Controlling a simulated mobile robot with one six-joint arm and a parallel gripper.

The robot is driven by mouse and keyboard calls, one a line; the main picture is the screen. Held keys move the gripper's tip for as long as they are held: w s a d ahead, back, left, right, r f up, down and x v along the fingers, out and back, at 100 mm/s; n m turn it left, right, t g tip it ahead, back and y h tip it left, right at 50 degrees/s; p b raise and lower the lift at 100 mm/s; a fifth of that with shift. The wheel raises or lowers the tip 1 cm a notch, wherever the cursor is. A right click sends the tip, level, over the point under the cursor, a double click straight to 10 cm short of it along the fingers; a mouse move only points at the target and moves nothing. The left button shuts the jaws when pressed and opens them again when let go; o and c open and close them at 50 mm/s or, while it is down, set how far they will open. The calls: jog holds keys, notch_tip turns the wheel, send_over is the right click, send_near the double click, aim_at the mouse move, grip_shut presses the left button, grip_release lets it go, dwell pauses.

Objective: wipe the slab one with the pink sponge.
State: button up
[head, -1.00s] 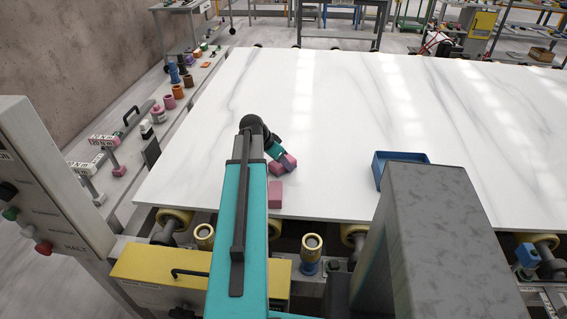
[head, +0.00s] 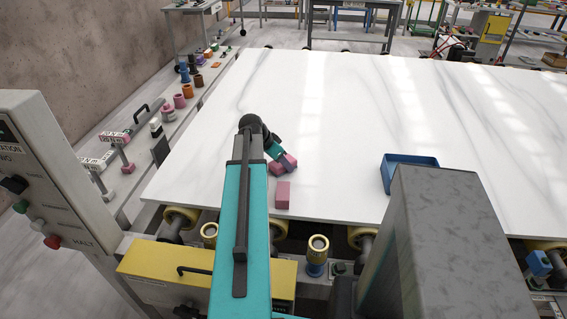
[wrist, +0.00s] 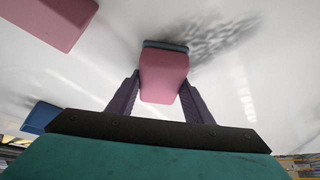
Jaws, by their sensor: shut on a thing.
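The white veined stone slab (head: 330,110) lies flat on rollers in front of me. My gripper (head: 280,158) is low over its near left part and shut on the pink sponge (head: 290,161). In the wrist view the sponge (wrist: 163,78) sits between both fingers, with a thin grey-blue layer at its far end, close to the slab. I cannot tell if that layer touches the stone. A dark mottled patch (wrist: 222,38) shows on the slab beside the sponge in the wrist view; it may be grime or shadow.
A loose pink block (head: 283,195) lies on the slab near its front edge, close to my gripper. A blue tray (head: 409,172) stands on the slab to the right. A side bench (head: 150,133) with pots and tools runs along the left. The slab's middle and far parts are clear.

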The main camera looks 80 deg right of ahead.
aim_at(272, 161)
jog(key=shift+w+a+f, duration=0.1)
jog(key=shift+w, duration=1.75)
jog(key=shift+w, duration=0.1)
jog(key=shift+w+a+r+b, duration=0.1)
jog(key=shift+w+b, duration=0.1)
jog(key=shift+w, duration=0.6)
jog(key=shift+w+r+b, duration=0.1)
jog(key=shift+w+b, duration=0.05)
jog(key=shift+w, duration=0.6)
jog(key=shift+w, duration=0.1)
jog(key=shift+w+a+f+b, duration=0.15)
jog(key=shift+w+b, duration=0.15)
jog(key=shift+w, duration=1.3)
jog(key=shift+w, duration=1.75)
